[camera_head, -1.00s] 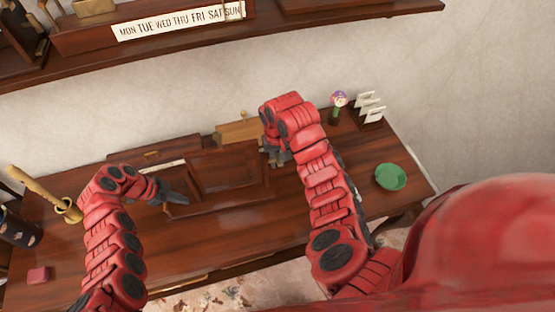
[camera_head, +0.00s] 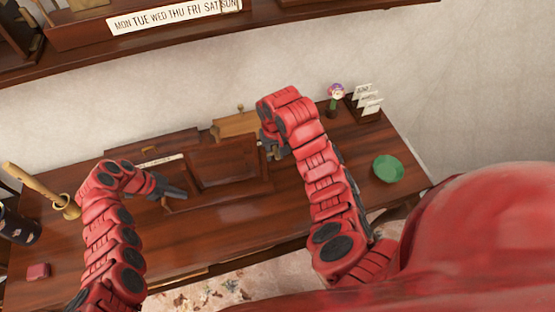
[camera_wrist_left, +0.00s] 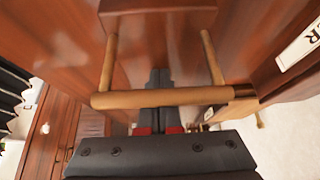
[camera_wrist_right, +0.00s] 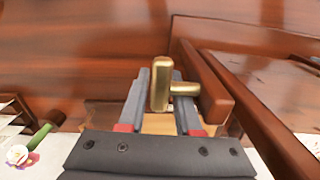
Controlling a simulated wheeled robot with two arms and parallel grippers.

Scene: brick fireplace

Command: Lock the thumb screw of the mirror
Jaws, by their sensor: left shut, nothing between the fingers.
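The mirror (camera_head: 222,165) is a dark wood-framed panel standing tilted on the desk; its face looks dark. In the right wrist view a brass T-shaped thumb screw (camera_wrist_right: 160,85) sticks out beside a wooden frame edge (camera_wrist_right: 205,85). My right gripper (camera_wrist_right: 162,85) is open, its fingers on either side of the screw head; I cannot tell whether they touch it. In the head view my right gripper (camera_head: 272,150) is at the mirror's right side, partly hidden by its arm. My left gripper (camera_head: 180,192) is shut and empty at the mirror's left side; it also shows in the left wrist view (camera_wrist_left: 158,75).
A light wooden bar on two rods (camera_wrist_left: 160,97) crosses close before my left fingers. A green bowl (camera_head: 388,168), a flower figure (camera_head: 334,97) and a card holder (camera_head: 366,105) stand right. A brass mortar (camera_head: 68,208) stands left. The desk front is mostly clear.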

